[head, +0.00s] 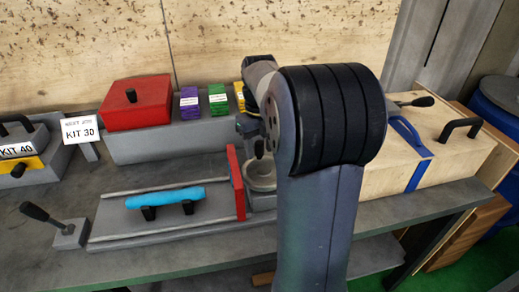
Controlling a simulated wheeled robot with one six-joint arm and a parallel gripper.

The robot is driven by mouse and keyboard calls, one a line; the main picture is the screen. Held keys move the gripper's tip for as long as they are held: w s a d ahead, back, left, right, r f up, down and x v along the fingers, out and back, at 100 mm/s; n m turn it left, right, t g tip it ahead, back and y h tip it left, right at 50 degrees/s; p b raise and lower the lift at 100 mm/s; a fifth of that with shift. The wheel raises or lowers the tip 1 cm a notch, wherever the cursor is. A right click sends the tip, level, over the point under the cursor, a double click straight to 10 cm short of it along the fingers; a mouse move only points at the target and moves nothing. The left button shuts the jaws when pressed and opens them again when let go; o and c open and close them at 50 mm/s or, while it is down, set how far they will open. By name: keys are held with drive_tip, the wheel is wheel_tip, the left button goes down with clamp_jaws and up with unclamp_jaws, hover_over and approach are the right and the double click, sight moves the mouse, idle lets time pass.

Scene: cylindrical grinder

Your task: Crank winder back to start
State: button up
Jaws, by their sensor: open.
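My arm fills the middle of the head view and hides much of what is behind it. My gripper (252,128) shows only in part at the arm's left edge, pointing down over a round grey part (261,176) with a small dark knob (259,149). Whether the gripper touches the knob cannot be told. I cannot tell for sure which part is the winder. A black-knobbed lever (36,212) leans on a small grey block at the far left. Another dark handle (424,101) shows right of my arm.
A grey bed (115,225) carries a blue bar (165,196), beside an upright red plate (236,182). A red box (137,105) and coloured blocks (190,103) stand behind. A wooden case (450,150) with a blue strap is at right. The bench front (130,265) is clear.

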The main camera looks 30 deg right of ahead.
drive_tip(key=shift+f, duration=0.45)
clamp_jaws()
